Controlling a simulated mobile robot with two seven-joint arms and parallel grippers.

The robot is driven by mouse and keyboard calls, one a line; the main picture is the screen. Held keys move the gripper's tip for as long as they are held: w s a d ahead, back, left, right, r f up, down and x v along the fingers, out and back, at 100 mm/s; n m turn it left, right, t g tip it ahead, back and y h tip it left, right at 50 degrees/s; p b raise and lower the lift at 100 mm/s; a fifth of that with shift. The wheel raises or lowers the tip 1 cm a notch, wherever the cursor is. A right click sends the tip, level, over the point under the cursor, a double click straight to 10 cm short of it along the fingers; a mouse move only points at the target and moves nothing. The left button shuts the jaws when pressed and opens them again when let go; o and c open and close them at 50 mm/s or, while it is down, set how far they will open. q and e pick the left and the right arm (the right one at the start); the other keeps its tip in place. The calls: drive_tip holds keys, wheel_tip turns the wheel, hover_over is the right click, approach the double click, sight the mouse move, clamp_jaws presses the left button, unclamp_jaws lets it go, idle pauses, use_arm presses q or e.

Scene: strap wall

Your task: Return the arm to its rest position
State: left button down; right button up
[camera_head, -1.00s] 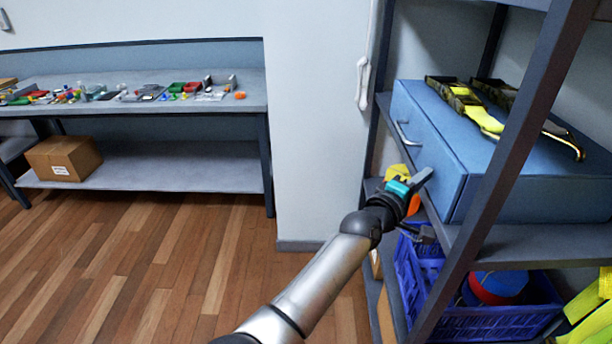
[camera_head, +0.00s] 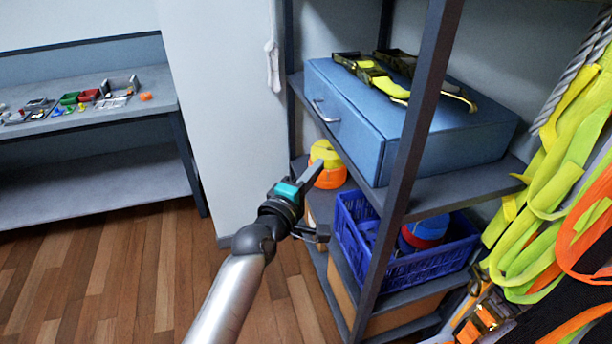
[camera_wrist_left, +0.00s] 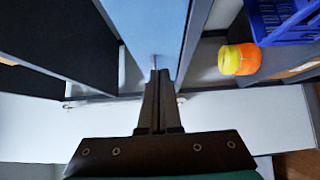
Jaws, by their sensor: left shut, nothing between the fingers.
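My left gripper (camera_head: 316,170) is in front of the shelf rack, left of the blue drawer box and near the yellow and orange roll (camera_head: 328,165). Its fingers are together and empty; they also show shut in the left wrist view (camera_wrist_left: 156,78). My left arm rises from the bottom of the head view. In the left wrist view, the roll (camera_wrist_left: 240,60) is to the right of the fingers, apart from them. My right gripper is not in view.
The rack (camera_head: 408,165) holds a blue drawer box (camera_head: 375,125) with camouflage and yellow straps (camera_head: 372,72) on top. A blue crate (camera_head: 415,268) is below. Bright straps (camera_head: 560,190) hang at right. A workbench (camera_head: 160,105) stands at left; open floor (camera_head: 130,265) lies between.

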use_arm(q)
drive_tip(key=s+a+f+m+g+y+b, duration=0.1)
drive_tip(key=s+a+f+m+g+y, duration=0.15)
drive_tip(key=s+f, duration=0.8)
drive_tip(key=s+a+f+m+g+y+b, duration=0.1)
drive_tip(key=s+a+f+m+g+b, duration=0.2)
drive_tip(key=f, duration=1.4)
drive_tip(key=s+a+f+m+g+y, duration=0.2)
drive_tip(key=s+a+f, duration=0.4)
drive_tip(key=f, duration=0.8)
drive_tip(key=s+a+f+m+g+y+b, duration=0.1)
drive_tip(key=s+f, duration=0.4)
drive_tip(key=s, duration=0.5)
drive_tip(key=s+a+f+m+g+b, duration=0.1)
drive_tip(key=s+a+f+m+g, duration=0.3)
drive_tip(key=s, duration=0.7)
drive_tip(key=s+a+f+m+g+y+b, duration=0.1)
drive_tip(key=s+a+f+m+g, duration=0.1)
drive_tip(key=s+f, duration=0.6)
drive_tip(key=s+a, duration=0.1)
drive_tip(key=s, duration=0.2)
drive_tip(key=shift+s+m+y, duration=0.2)
drive_tip(key=shift+m+y, duration=0.15)
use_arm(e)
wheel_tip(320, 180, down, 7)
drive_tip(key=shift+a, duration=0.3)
use_arm(q)
drive_tip(key=shift+g, duration=0.25)
